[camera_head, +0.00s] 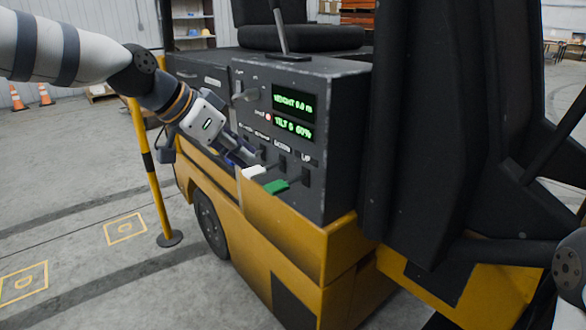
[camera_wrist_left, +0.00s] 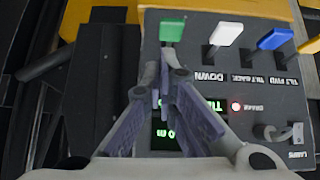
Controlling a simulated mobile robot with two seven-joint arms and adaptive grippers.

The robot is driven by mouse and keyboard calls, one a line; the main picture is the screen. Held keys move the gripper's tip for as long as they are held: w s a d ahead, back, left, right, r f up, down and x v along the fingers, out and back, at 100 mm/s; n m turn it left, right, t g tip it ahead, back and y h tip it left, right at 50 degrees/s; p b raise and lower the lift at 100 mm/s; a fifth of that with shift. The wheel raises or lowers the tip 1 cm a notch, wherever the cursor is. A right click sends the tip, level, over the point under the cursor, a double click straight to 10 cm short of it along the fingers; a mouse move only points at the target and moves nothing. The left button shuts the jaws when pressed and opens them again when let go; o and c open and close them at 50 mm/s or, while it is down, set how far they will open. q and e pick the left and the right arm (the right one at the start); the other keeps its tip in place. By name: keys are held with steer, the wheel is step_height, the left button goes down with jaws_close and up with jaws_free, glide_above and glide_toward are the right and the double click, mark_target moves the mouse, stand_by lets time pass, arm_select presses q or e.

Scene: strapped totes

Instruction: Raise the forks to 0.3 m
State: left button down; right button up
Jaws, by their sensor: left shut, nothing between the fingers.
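The forklift's black control box (camera_head: 330,100) has a green display (camera_head: 293,118) that seems to read height 0.0 m and tilt B 60%. From its face stick out a green lever (camera_head: 277,187), a white lever (camera_head: 255,172) and a blue one. In the left wrist view the green lever (camera_wrist_left: 172,27), white lever (camera_wrist_left: 226,35) and blue lever (camera_wrist_left: 275,40) line the far edge. My left gripper (camera_head: 246,157) is shut and empty at the box face. In the wrist view its fingertips (camera_wrist_left: 162,72) point at the green lever's base; I cannot tell whether they touch it.
The yellow forklift body (camera_head: 305,245) is below the box, and the dark mast (camera_head: 425,130) rises to its right. A yellow post (camera_head: 149,165) stands at left. Open floor (camera_head: 70,190) lies left of the truck. A seat (camera_head: 300,37) is behind the box.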

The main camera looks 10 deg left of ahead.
arm_select(q)
steer(key=r, duration=0.2)
steer(key=w+r, duration=0.1)
steer(key=r, duration=0.1)
steer(key=shift+a+r, duration=0.1)
steer(key=shift+a, duration=0.3)
arm_select(e)
steer(key=shift+w+d, duration=0.15)
steer(key=shift+w, duration=0.05)
arm_select(q)
steer(key=b, duration=0.2)
glide_above(273, 187)
step_height(273, 187, down, 8)
steer(key=shift+s+r, duration=0.15)
step_height(273, 187, down, 3)
steer(key=shift+r, duration=0.1)
steer(key=shift+f, duration=0.35)
arm_select(e)
steer(key=shift+s+f+g, duration=0.5)
steer(key=shift+s+f, duration=0.5)
steer(key=shift+s, duration=0.05)
